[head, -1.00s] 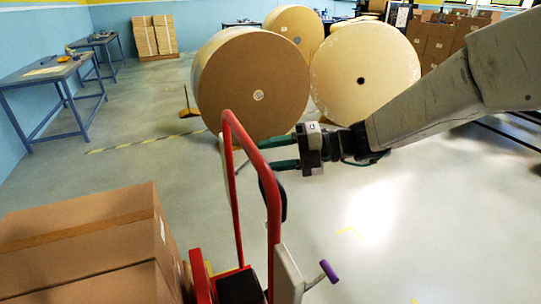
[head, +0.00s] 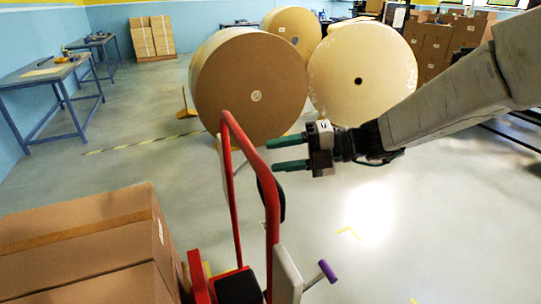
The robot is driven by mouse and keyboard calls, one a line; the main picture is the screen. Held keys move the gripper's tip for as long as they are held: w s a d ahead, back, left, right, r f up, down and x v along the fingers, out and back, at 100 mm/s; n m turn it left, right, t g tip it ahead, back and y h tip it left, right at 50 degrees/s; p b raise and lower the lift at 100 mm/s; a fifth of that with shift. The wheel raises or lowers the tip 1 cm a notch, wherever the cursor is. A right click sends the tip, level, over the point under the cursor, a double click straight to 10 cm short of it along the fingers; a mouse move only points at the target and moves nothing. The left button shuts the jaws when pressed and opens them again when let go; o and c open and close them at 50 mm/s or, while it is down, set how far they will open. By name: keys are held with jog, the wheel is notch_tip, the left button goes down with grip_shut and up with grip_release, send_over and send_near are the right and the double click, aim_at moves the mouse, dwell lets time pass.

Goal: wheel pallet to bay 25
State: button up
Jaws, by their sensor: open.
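A red pallet-truck handle (head: 273,205) rises from a red truck body at the bottom centre, with a grey lever and purple knob (head: 327,271) at its right. Brown cardboard boxes (head: 80,245) are stacked at the lower left beside the truck; the pallet under them is hidden. My gripper (head: 289,154) is open and empty. Its two green fingers point left, toward the upper right bar of the handle, and appear apart from it. No bay number is readable.
Large kraft rolls (head: 249,86) and (head: 362,76) stand ahead. Blue workbenches (head: 55,88) line the left wall, with boxes (head: 152,37) at the back. More boxes (head: 440,47) stand at the right. The floor (head: 400,230) right of the truck is clear.

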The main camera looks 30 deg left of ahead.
jog(key=x, duration=0.8)
grip_shut()
